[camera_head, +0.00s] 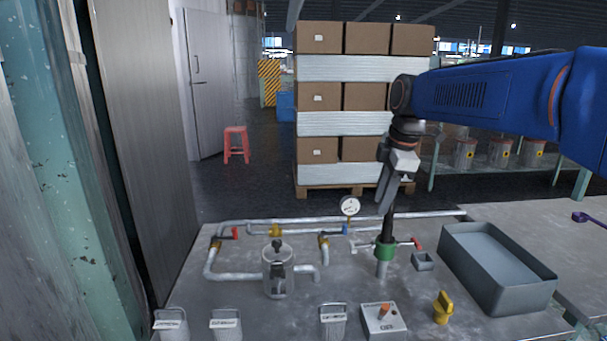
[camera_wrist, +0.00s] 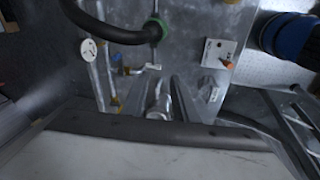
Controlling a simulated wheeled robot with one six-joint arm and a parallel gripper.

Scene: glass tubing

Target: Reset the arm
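My gripper (camera_head: 386,200) hangs downward from the blue arm above the workbench, at the right of the pressure gauge. In the wrist view its two grey fingers (camera_wrist: 160,80) stand apart, with nothing visibly held between them. A clear glass vessel (camera_head: 278,272) stands on the bench, to the left of and below my gripper. A black hose (camera_head: 391,226) rises behind the gripper from a green collar (camera_head: 384,251) on an upright pipe; the collar also shows in the wrist view (camera_wrist: 160,28).
The bench (camera_head: 235,300) carries metal pipes, a round gauge (camera_head: 349,206), a grey tray (camera_head: 490,285), a box with an orange knob (camera_head: 384,318), a yellow valve (camera_head: 442,307) and several lidded containers along the front. A metal panel (camera_head: 145,130) stands at left; stacked cartons (camera_head: 318,95) stand behind.

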